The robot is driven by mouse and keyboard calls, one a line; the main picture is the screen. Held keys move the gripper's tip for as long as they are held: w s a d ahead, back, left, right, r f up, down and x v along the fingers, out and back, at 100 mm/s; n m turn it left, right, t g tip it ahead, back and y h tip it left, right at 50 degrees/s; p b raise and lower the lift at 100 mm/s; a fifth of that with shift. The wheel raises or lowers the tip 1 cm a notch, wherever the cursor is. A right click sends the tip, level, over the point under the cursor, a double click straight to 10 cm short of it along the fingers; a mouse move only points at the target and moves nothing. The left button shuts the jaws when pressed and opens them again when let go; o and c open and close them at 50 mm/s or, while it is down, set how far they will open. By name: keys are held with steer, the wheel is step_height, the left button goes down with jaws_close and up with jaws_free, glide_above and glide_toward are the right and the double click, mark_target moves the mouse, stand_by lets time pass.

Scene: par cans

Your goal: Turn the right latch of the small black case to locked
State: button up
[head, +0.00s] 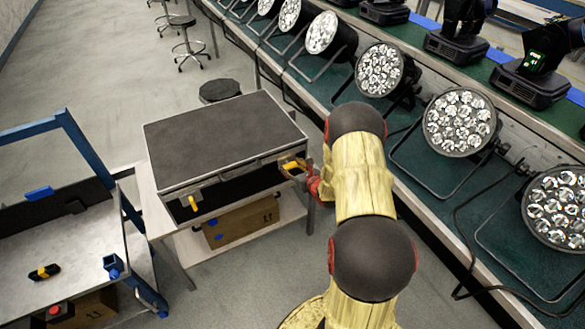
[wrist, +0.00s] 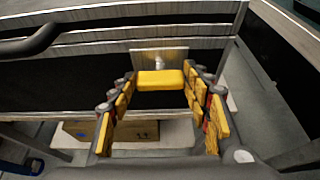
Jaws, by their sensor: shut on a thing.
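The small black case (head: 222,135) stands shut on a low table, with a dark lid and metal edging. Its left latch (head: 193,203) is a small yellow handle on the front face that hangs downward. The right latch (head: 292,165) is partly covered by my gripper (head: 303,174) in the head view. In the wrist view, the yellow handle of the right latch (wrist: 160,79) lies level below its metal plate (wrist: 158,57). My gripper (wrist: 161,82) has its yellow-padded fingers on either side of the handle's ends and is shut on it.
A cardboard box (head: 240,222) sits on the shelf under the case. A blue-framed cart (head: 60,250) stands at the left. A long green-topped bench (head: 420,200) with several par cans runs along the right. A black stool (head: 219,90) stands behind the case.

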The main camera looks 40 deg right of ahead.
steer(key=c, duration=0.4)
steer(key=m+y+p, duration=0.1)
steer(key=m+p, duration=0.1)
steer(key=m, duration=0.1)
steer(key=shift+s+d+t+y, duration=0.1)
steer(key=shift+d+t+y, duration=0.2)
steer(key=shift+t+y, duration=0.1)
steer(key=m+y, duration=0.1)
steer(key=m+t+p, duration=0.1)
steer(key=m, duration=0.1)
steer(key=shift+d+f+y, duration=0.2)
steer(key=shift+d+y, duration=0.05)
steer(key=shift+y, duration=0.15)
steer(key=m, duration=0.1)
steer(key=m+t+y, duration=0.1)
steer(key=m, duration=0.1)
steer(key=shift+s+d+f+m+p, duration=0.1)
steer(key=shift+d+f+m+p, duration=0.05)
steer(key=shift+f+m+p, duration=0.2)
steer(key=m+t, duration=0.1)
steer(key=m, duration=0.1)
steer(key=m+t+y, duration=0.1)
steer(key=shift+f+m, duration=0.2)
steer(key=shift+m, duration=0.15)
steer(key=o, duration=1.2)
